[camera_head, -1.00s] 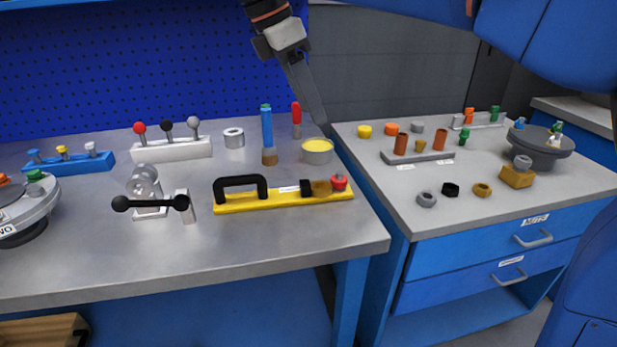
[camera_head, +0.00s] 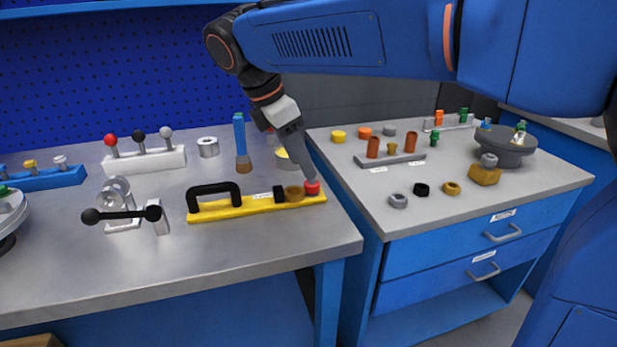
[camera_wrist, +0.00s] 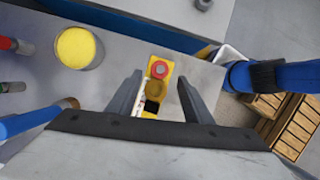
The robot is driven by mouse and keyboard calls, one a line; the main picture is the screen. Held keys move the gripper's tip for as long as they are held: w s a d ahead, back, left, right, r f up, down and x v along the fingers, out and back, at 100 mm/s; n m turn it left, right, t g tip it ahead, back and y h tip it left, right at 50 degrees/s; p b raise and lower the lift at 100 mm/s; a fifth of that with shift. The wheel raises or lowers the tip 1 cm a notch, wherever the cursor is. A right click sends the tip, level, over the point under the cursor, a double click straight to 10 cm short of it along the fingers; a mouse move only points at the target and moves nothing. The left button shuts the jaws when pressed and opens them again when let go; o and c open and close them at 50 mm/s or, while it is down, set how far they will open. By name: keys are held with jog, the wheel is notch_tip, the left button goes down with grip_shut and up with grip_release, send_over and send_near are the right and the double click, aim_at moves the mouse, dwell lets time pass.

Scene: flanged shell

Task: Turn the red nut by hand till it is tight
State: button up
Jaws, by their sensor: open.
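The red nut (camera_head: 312,188) sits at the right end of a yellow bar (camera_head: 228,211) on the left bench, beside a brass-coloured part (camera_head: 294,193) and a black ring (camera_head: 279,194). My gripper (camera_head: 309,174) points down just above or behind the nut; contact cannot be told. In the wrist view my gripper (camera_wrist: 159,76) is open, one finger on each side. The red nut (camera_wrist: 158,69) lies in line with the gap, near the fingertips and below them. The nut's lower side is hidden.
A black handle (camera_head: 214,188) rises from the bar's left part. A yellow-topped cup (camera_wrist: 76,47) and a blue-handled tool (camera_head: 240,135) stand close behind. The bench edge is near the nut's right. A crank (camera_head: 122,214) stands at left.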

aim_at(312, 183)
jog(key=shift+x, duration=2.9)
jog(key=c, duration=1.1)
